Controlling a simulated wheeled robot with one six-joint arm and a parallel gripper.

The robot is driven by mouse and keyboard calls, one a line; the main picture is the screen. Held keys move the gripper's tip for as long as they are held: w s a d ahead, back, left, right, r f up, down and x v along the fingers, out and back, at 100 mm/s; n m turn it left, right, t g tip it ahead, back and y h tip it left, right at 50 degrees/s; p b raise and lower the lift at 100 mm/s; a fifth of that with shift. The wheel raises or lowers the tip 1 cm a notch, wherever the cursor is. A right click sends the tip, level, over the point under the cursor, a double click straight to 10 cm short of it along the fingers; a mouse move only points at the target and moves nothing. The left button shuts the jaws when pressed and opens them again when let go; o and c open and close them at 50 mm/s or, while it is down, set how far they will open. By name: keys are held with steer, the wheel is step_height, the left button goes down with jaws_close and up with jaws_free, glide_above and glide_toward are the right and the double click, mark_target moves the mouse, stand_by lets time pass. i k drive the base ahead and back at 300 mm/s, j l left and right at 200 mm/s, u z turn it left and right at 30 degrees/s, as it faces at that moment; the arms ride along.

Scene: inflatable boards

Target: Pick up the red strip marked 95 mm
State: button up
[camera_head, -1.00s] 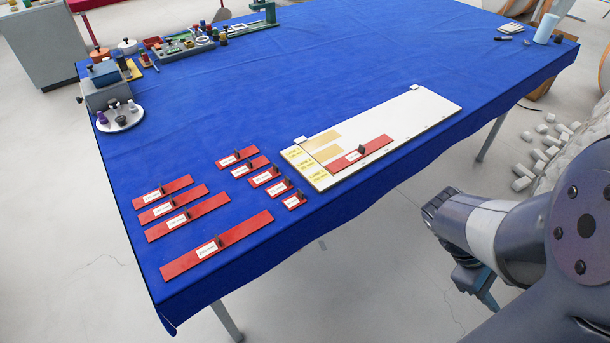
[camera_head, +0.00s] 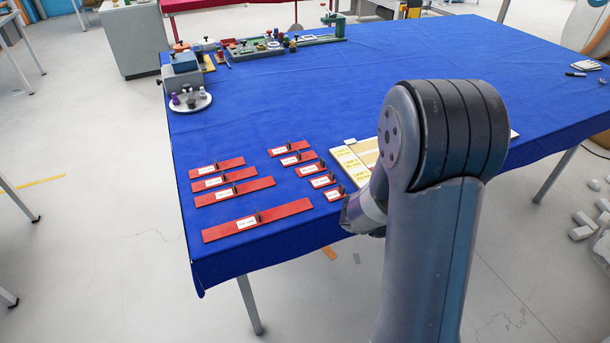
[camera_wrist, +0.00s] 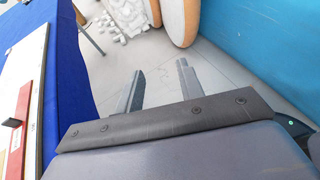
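Several red strips with white labels and dark upright grips lie on the blue table. Longer ones, such as the longest strip (camera_head: 285,211) and another long strip (camera_head: 258,185), lie to the left. Shorter ones, such as one short strip (camera_head: 286,149), lie in a column to the right. The labels are too small to read, so I cannot tell which is 95 mm. In the wrist view, my gripper (camera_wrist: 161,68) is open and empty, its two fingers apart over the floor beyond the table edge. In the head view, my arm hides the fingers.
A white board (camera_head: 349,166) with yellow lanes is partly hidden behind my arm. The wrist view shows it at left (camera_wrist: 32,58), with a red strip (camera_wrist: 18,125) on it. Tools and a round white tray (camera_head: 190,107) stand at the back left. The blue tabletop (camera_head: 400,60) is clear behind.

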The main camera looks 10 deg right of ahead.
mark_target(311, 169)
steer(key=i+j+u, duration=0.5)
steer(key=i+u, duration=0.25)
steer(key=i, duration=0.15)
